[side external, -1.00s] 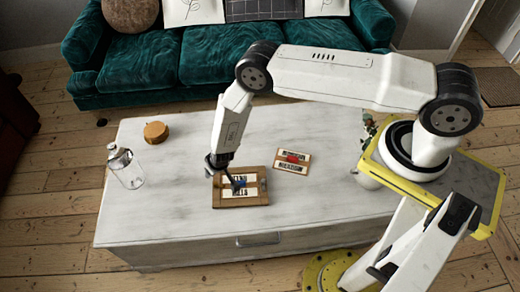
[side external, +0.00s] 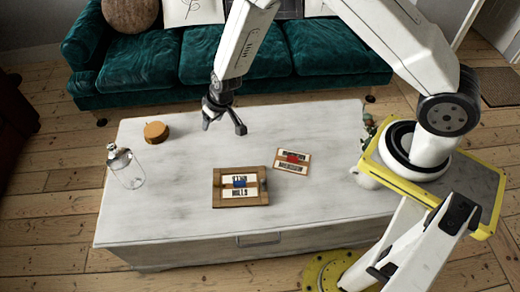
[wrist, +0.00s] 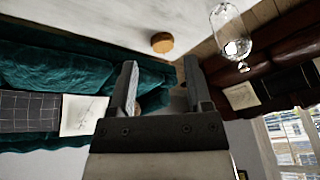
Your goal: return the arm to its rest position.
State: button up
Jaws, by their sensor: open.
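My gripper (side external: 224,122) is open and empty, raised above the back part of the white table (side external: 180,215) in the side view. In the wrist view my gripper (wrist: 160,85) shows two dark fingers spread apart with nothing between them. A wooden framed board (side external: 227,200) with printed text and a blue piece on it lies on the table, below and apart from my gripper. A smaller board (side external: 291,167) with a red piece lies to its right.
A white pot with a plant (side external: 368,175) stands at the right, near my base. A teal sofa (side external: 290,60) is behind the table.

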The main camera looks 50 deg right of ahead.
jog(key=s+d+r, duration=0.4)
jog(key=s+r, duration=0.4)
jog(key=s, duration=0.2)
jog(key=s+d+r+g+h, duration=0.1)
jog(key=s+d+r, duration=0.3)
jog(key=s+r, duration=0.5)
jog(key=shift+s+d, duration=0.3)
jog(key=shift+s, duration=0.15)
jog(key=shift+w+r, duration=0.1)
